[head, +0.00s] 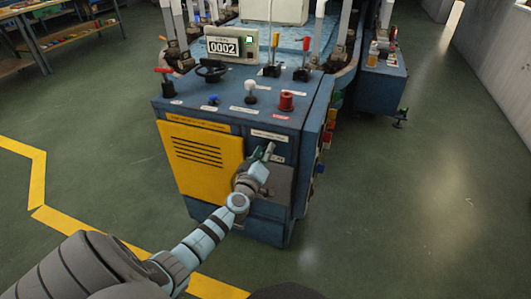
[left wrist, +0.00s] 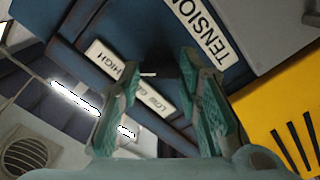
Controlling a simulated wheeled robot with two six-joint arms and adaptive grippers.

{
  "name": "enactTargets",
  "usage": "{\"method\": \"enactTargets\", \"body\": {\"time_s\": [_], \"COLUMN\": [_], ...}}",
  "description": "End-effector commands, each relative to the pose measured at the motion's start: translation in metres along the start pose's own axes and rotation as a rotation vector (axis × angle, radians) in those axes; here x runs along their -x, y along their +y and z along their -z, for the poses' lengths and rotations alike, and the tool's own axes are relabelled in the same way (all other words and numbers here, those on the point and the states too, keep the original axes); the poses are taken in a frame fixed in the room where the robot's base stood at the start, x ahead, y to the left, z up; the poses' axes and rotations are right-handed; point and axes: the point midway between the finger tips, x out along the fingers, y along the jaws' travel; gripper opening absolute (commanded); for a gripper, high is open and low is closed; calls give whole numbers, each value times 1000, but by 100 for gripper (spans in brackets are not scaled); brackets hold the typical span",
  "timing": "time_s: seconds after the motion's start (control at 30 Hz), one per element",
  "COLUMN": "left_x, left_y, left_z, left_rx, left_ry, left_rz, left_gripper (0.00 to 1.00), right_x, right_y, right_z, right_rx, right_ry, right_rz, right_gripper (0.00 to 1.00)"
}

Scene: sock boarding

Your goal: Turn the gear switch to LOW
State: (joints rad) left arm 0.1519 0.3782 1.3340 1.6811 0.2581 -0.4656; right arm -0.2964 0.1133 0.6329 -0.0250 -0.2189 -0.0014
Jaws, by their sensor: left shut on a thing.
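My left gripper (head: 265,153) is at the front face of the blue machine, right of the yellow vented panel. In the left wrist view its two green-padded fingers (left wrist: 158,70) are a little apart, with a dark part, the gear switch (left wrist: 160,62), between their tips. The gear switch is mostly hidden by the fingers and in shadow, so I cannot tell which way it points. A HIGH label (left wrist: 104,57) lies left of the fingertips, and a label starting with LOW (left wrist: 150,97) shows between the fingers. My right gripper is not in view.
The machine (head: 310,125) carries a red lever (head: 165,80), a black handwheel (head: 211,70), a white-topped knob (head: 250,88) and a red knob (head: 286,100) on top. A counter (head: 225,46) reads 0002. The yellow panel (head: 200,160) is close to my gripper. Green floor is clear at right.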

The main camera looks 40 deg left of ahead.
Motion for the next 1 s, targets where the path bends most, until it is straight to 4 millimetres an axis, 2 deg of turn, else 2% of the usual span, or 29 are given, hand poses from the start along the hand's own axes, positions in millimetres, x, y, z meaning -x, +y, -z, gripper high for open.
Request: {"method": "enactTargets", "body": {"time_s": [0.27,1.0], "left_x": [0,0], "left_y": [0,-1], "left_z": [0,-1], "left_rx": [161,854], "left_ry": [-2,-2], "left_rz": [1,2], "left_gripper": [4,4], "right_x": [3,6], "right_y": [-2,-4], "right_z": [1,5], "right_rx": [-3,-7], "right_ry": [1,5], "right_rz": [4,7], "right_gripper": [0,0]}}
